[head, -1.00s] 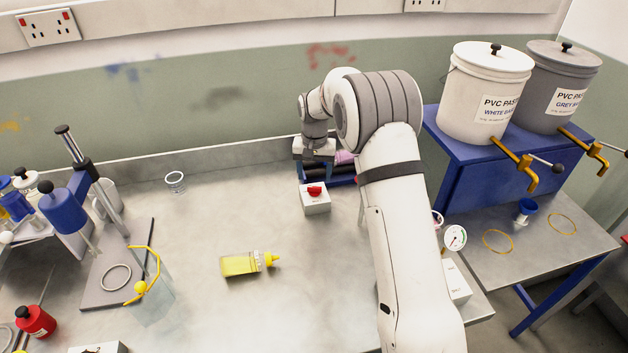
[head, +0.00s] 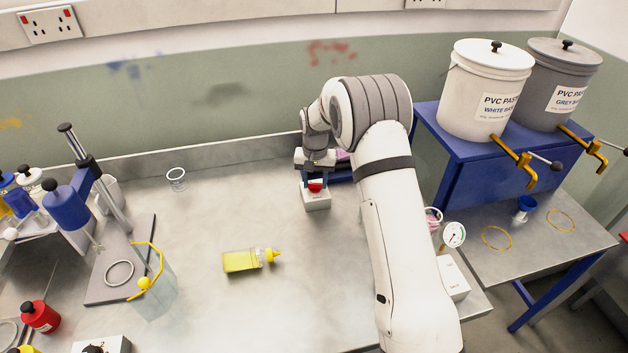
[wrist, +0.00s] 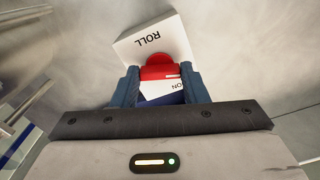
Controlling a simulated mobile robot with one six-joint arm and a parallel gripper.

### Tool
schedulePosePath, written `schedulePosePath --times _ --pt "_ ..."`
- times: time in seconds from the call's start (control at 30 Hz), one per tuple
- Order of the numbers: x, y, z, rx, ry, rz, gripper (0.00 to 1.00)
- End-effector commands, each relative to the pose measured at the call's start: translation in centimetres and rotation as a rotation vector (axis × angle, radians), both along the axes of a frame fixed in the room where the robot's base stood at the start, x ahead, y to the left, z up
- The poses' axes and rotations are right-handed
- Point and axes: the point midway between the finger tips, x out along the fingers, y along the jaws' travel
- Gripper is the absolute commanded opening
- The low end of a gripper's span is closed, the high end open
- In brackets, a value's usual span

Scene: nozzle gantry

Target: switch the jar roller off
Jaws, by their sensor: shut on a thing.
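The switch box (head: 317,203) is a small white box with a red knob (head: 315,188) on top, near the back of the bench. In the wrist view the box (wrist: 150,40) reads ROLL, and ON shows near the red knob (wrist: 158,72). My gripper (wrist: 161,84) has its blue fingers on either side of the knob, shut on it. The head view also shows my gripper (head: 316,184) at the knob. The jar roller (head: 341,176), a blue frame, stands just behind the box, mostly hidden by my arm. A pinkish jar (head: 343,155) shows there in part.
A yellow bottle (head: 242,261) lies on the bench in front and to the left. A stand with a grey plate (head: 105,285) is at the left. A dial gauge (head: 453,234) is right of my arm. The bench left of the box is largely clear.

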Motion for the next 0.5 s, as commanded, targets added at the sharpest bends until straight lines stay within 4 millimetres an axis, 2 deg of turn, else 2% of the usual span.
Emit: schedulePosePath --times 0.2,0.37,0.5 --pt "0.02 -0.03 0.02 0.0 0.0 0.0 0.17" --pt "0.04 -0.05 -0.24 0.001 -0.002 0.054 0.17" --pt "0.03 -0.05 -0.38 0.0 -0.002 0.184 0.17"
